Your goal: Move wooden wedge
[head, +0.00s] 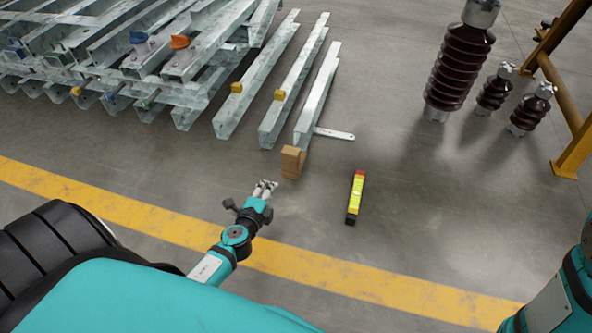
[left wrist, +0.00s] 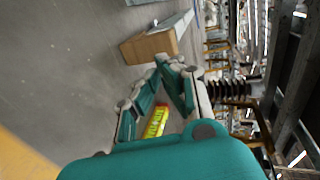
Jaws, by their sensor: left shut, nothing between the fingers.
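The wooden wedge (head: 292,162) is a brown block on the floor at the near end of a grey steel beam (head: 318,95). In the left wrist view the wedge (left wrist: 150,45) lies just beyond my fingertips. My left gripper (head: 266,184) is shut and empty, a short way in front of the wedge and apart from it. Its fingers also show in the left wrist view (left wrist: 160,68), with their tips together. My right gripper is not in view; only part of my right arm shows at the right edge.
A yellow and black level (head: 355,196) lies on the floor to the right of the wedge. A flat metal bar (head: 335,134) sticks out beside the beam. Stacked steel beams (head: 130,50) fill the upper left. Brown insulators (head: 459,68) stand at the upper right.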

